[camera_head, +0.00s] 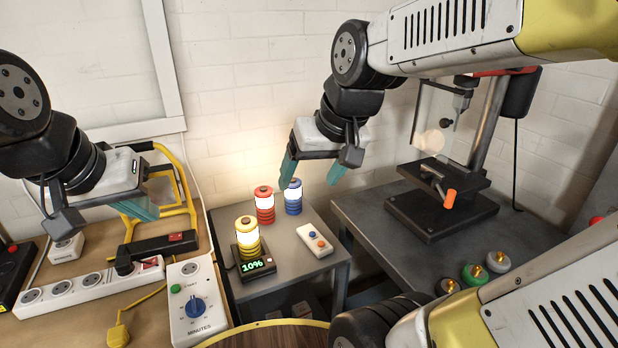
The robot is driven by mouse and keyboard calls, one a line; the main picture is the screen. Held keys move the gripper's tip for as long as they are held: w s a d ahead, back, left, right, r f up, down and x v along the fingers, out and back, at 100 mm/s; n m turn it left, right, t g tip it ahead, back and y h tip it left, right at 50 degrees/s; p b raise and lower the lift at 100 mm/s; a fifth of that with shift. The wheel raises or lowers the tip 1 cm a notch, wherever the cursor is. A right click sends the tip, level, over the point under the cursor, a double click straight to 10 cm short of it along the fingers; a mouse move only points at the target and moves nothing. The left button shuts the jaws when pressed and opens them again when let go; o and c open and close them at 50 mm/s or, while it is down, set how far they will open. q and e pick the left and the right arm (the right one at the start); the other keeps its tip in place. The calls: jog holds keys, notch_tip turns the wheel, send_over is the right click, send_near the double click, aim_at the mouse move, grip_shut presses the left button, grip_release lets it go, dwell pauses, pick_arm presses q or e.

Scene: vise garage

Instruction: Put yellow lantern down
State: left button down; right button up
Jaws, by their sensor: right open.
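The yellow lantern (248,233) is lit and stands upright on a black base with a green "10%" display (254,266), on the small grey table (305,275). A lit red lantern (264,206) and a lit blue lantern (293,198) stand behind it, near the wall. My left gripper (143,209) is at the left over the wooden bench, away from the lanterns. Its teal fingers overlap in the view, so its opening is unclear.
A timer box (190,300), power strip (90,287) and yellow frame (180,200) occupy the wooden bench. A drill press (440,212) stands on the right table. Some grey tabletop in front is clear.

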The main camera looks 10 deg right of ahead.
jog(key=shift+m+t, duration=0.3)
jog(key=shift+t, duration=0.2)
jog(key=shift+s+d+r, duration=0.1)
jog(key=shift+s+d, duration=0.1)
jog(key=shift+s, duration=0.5)
jog(key=shift+s+d+r, duration=0.1)
jog(key=shift+s+d, duration=0.05)
jog(key=shift+s, duration=0.6)
jog(key=shift+s+d, duration=0.2)
jog(key=shift+s, duration=0.5)
